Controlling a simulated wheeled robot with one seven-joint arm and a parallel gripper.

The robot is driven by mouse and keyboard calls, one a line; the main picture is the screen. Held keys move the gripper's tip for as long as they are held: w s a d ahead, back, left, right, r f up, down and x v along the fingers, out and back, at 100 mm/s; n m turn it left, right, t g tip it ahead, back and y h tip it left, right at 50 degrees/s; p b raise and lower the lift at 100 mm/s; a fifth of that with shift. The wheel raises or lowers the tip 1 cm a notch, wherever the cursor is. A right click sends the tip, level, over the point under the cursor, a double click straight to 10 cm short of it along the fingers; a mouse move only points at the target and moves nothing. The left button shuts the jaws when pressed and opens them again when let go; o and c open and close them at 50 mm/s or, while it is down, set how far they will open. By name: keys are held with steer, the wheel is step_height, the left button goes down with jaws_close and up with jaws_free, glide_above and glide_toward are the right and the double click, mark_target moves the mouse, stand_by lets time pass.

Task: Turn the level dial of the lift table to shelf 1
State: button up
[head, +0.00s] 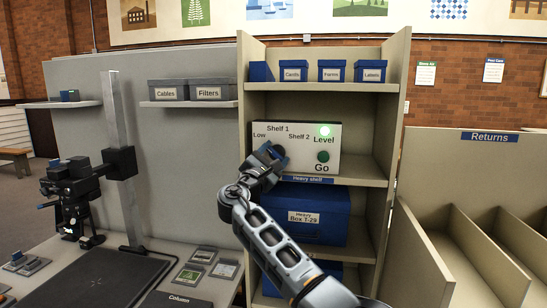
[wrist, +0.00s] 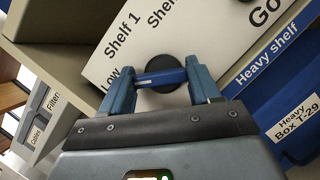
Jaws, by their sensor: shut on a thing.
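The white control panel (head: 325,137) stands on a cabinet shelf in the head view, with the labels Low, Shelf 1, Shelf 2, Level and Go. My gripper (head: 270,155) is at its lower left and hides the level dial there. In the wrist view the dial (wrist: 162,63) shows as a black disc with a blue bar across it. The two fingers of my gripper (wrist: 161,82) are at either end of the blue bar, shut on it. The Shelf 1 label (wrist: 124,38) lies above and left of the dial. Which label the dial points to, I cannot tell.
A green lamp (head: 323,130) is lit above Level, and a dark green Go button (head: 322,156) is below it. The blue Heavy Box T-29 (head: 325,229) sits on the shelf underneath. Small blue boxes (head: 333,71) stand above. The Returns bins (head: 470,230) are at right.

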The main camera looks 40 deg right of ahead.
steer(key=shift+f+m+b, duration=0.1)
steer(key=shift+m+b, duration=0.2)
steer(key=shift+m+g+b, duration=0.4)
steer(key=shift+m+b, duration=0.2)
steer(key=m+g+b, duration=0.1)
steer(key=m+b, duration=0.1)
steer(key=m, duration=0.1)
steer(key=m+g+y+b, duration=0.1)
steer(key=m, duration=0.2)
steer(key=m+y+b, duration=0.1)
steer(key=m, duration=0.1)
steer(key=shift+m+g, duration=0.4)
steer(key=o, duration=1.1)
steer(key=shift+r, duration=0.25)
steer(key=shift+c, duration=0.2)
steer(key=b+v, duration=0.1)
steer(key=v, duration=0.6)
steer(key=shift+s+a, duration=0.2)
steer(key=shift+a, duration=0.1)
